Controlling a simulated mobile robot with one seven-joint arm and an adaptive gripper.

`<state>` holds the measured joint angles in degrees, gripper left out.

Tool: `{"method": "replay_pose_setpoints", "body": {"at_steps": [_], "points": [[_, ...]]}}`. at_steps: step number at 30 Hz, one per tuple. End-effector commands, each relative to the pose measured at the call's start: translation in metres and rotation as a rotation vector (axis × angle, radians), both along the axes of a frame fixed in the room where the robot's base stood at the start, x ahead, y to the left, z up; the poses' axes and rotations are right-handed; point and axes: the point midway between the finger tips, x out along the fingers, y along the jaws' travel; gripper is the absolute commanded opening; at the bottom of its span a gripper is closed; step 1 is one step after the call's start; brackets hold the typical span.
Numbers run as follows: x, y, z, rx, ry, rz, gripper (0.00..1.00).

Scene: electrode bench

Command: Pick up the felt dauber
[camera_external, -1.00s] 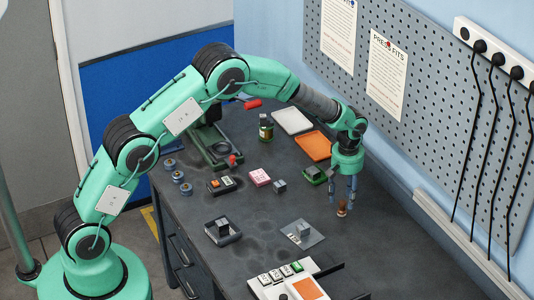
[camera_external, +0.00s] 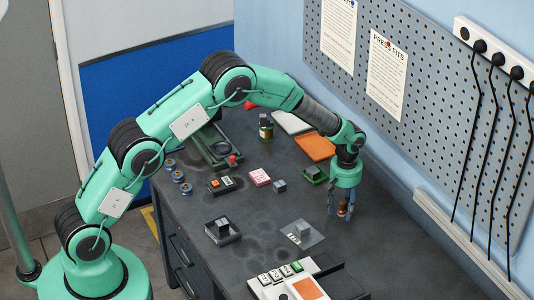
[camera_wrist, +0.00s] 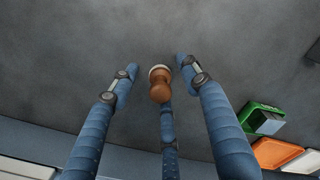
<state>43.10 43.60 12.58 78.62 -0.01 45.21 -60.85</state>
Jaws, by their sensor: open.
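The felt dauber (camera_external: 342,208) is a small brown knobbed piece standing on the dark bench at the right. In the wrist view the dauber (camera_wrist: 160,85) shows its rounded brown handle with a pale rim at its far end. My gripper (camera_external: 340,214) is low over the bench with its blue fingers around the dauber. In the wrist view my gripper (camera_wrist: 157,78) is open, with a finger on each side of the dauber and a third below it in the picture. Gaps show at both sides; whether the third finger touches it I cannot tell.
A green holder (camera_external: 314,174), an orange tray (camera_external: 315,146) and a white tray (camera_external: 290,122) lie behind my gripper. The perforated wall panel (camera_external: 440,130) rises at the right. Bench around the dauber is clear.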

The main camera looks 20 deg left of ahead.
Motion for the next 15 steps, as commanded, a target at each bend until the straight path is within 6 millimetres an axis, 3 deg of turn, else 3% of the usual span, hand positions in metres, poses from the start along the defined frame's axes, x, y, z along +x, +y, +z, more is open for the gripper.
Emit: {"method": "replay_pose_setpoints", "body": {"at_steps": [4, 10, 15], "points": [[0.0000, -0.0001, 0.0001, 0.000, 0.000, 0.000, 0.43], [0.0000, 0.0000, 0.0001, 0.000, 0.000, 0.000, 0.03], [0.0000, -0.0001, 0.0002, 0.000, 0.000, 0.000, 0.02]]}}
